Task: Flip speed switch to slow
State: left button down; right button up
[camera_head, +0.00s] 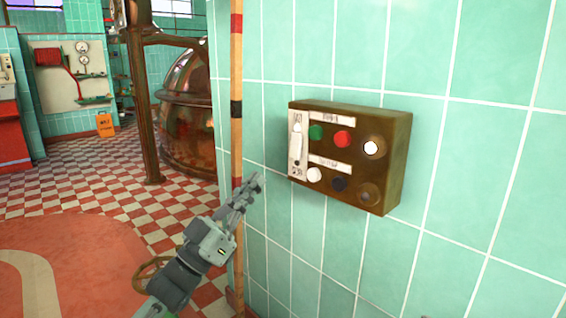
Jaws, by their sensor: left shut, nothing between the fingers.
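A brown control box (393,165) is fixed to the tiled wall. At its left edge is a white label strip with a vertical switch (297,146); small lettering shows above and below it, too small to read surely. The switch's light handle shows in the upper to middle part of the strip. My left gripper (254,184) is shut and empty, left of and slightly below the box, its fingers pointing up and right. A gap shows between its fingertips and the switch. My right gripper is out of view.
The box also bears a green button (316,132), a red button (342,139), a white button (314,174) and round knobs. A striped pole (236,80) stands at the wall's corner. A copper kettle (188,110) and checkered floor lie behind to the left.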

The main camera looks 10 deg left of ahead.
aim_at(294, 151)
pick_arm(q)
jog(key=w+d+r, duration=0.1)
jog(key=w, duration=0.1)
jog(key=w+d, duration=0.1)
jog(key=w, duration=0.1)
jog(key=w+d+r, duration=0.1)
jog(key=shift+w+d+r, duration=0.35)
jog(key=shift+w+d, duration=0.4)
jog(key=shift+w, duration=0.1)
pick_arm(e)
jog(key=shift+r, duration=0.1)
pick_arm(q)
jog(key=shift+f, duration=0.1)
jog(key=b, duration=0.2)
jog(key=shift+w+d+f+t+h+b, duration=0.1)
jog(key=shift+w+d+t+h+b, duration=0.1)
jog(key=shift+w+t+h+b, duration=0.15)
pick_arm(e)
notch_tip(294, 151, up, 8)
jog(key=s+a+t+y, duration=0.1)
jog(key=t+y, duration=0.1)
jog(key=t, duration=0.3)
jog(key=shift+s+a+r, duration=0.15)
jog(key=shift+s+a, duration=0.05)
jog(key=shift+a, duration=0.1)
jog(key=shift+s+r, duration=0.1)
